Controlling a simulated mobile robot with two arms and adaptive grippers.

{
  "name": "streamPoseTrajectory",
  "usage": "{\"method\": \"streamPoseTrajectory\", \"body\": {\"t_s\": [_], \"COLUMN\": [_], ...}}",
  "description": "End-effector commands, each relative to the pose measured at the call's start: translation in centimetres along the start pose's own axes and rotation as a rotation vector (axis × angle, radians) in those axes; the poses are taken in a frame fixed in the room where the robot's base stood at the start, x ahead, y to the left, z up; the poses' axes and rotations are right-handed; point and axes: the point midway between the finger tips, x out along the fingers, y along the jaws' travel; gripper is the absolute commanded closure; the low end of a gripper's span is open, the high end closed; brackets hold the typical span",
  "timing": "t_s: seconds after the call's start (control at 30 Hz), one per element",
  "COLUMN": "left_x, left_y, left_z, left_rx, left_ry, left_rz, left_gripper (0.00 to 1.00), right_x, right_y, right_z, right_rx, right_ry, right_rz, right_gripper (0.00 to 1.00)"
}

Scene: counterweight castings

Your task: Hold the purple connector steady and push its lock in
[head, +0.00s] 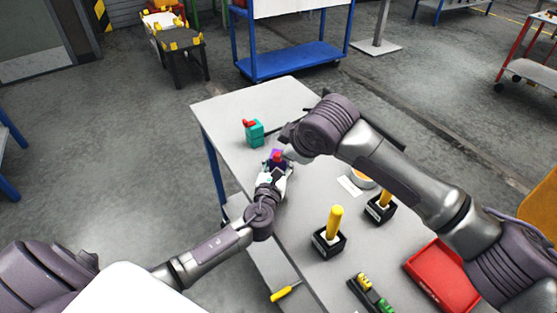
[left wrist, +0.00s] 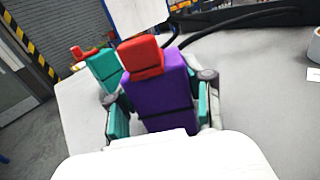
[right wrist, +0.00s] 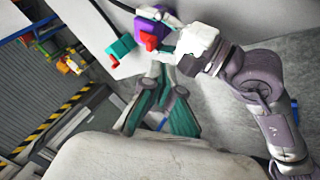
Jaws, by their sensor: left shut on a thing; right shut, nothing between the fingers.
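The purple connector (left wrist: 160,98) stands upright between the teal finger pads of my left gripper (left wrist: 160,115), which is shut on it. Its red lock (left wrist: 142,58) sits on top and stands proud of the purple body. In the head view, the purple connector (head: 273,153) is at the table's left side, partly hidden by my grippers. My right gripper (right wrist: 160,75) is shut and empty, with its fingertips close to the red lock (right wrist: 150,40) in the right wrist view. I cannot tell whether they touch it.
A teal connector (head: 254,133) with a red lock stands behind on the table (head: 215,105). Black blocks with yellow handles (head: 330,235), a roll of tape (head: 362,178), a red tray (head: 440,275) and a yellow screwdriver (head: 285,291) lie nearer. A dark cable runs behind the purple connector.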

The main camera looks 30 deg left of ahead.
Motion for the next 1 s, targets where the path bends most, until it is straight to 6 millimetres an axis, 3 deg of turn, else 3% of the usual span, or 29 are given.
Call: {"method": "streamPoseTrajectory", "body": {"t_s": [0.3,0.5,1.0], "left_x": [0.0,0.0,0.0], "left_y": [0.0,0.0,0.0], "left_z": [0.0,0.0,0.0], "left_rx": [0.0,0.0,0.0], "left_ry": [0.0,0.0,0.0], "left_rz": [0.0,0.0,0.0], "left_gripper": [0.9,0.9,0.9], "right_x": [5.8,8.2,9.1], "right_y": [-0.1,0.0,0.0], "right_z": [0.0,0.1,0.1], "right_rx": [0.001,0.001,-0.001], "right_ry": [-0.003,-0.002,-0.001], "right_rz": [-0.001,-0.001,0.001], "right_gripper": [1.0,1.0,1.0]}}
